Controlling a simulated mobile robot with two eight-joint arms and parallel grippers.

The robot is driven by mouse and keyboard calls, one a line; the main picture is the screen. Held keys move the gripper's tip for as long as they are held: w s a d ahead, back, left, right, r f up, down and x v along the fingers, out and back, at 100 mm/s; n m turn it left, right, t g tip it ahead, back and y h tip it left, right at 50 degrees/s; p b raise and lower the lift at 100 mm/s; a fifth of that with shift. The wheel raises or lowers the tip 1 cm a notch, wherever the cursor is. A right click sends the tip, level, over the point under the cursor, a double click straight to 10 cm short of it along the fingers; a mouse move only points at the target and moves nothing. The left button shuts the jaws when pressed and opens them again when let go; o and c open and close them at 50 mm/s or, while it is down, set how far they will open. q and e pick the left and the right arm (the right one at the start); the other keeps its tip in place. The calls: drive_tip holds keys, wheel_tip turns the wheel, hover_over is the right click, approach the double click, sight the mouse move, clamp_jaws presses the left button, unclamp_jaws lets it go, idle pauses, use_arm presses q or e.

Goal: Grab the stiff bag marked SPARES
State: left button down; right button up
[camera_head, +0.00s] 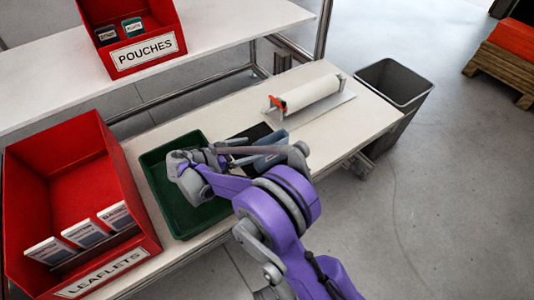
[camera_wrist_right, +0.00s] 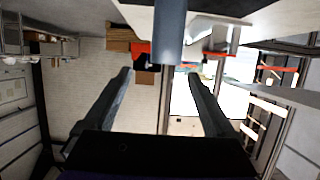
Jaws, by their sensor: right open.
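A blue-grey upright thing (camera_head: 273,138), likely the stiff bag, stands on the bench beside the dark mat, partly hidden by my right arm. No SPARES marking is readable on it. In the right wrist view it shows as a narrow blue-grey shape (camera_wrist_right: 171,32) at the top, just beyond the fingertips and between their lines. My right gripper (camera_wrist_right: 160,76) is open, with nothing between its fingers. In the head view it (camera_head: 256,148) points right across the bench, low over the surface. My left gripper is not in view.
A green tray (camera_head: 157,188) lies left of the thing, under my right wrist. A red LEAFLETS box (camera_head: 60,150) stands further left; a red POUCHES box (camera_head: 150,50) is on the back shelf. A white roll (camera_head: 310,95) lies behind; a grey bin (camera_head: 397,80) stands right.

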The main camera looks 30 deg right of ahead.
sight(271, 143)
drive_tip(key=x, duration=0.5)
drive_tip(key=shift+b, duration=0.35)
drive_tip(key=x, duration=0.2)
drive_tip(key=b+x, duration=0.1)
drive_tip(key=x, duration=0.2)
drive_tip(key=shift+w+d+f, duration=0.25)
drive_tip(key=shift+w+f, duration=0.05)
drive_tip(key=shift+w, duration=0.1)
drive_tip(key=shift+c, duration=0.3)
clamp_jaws()
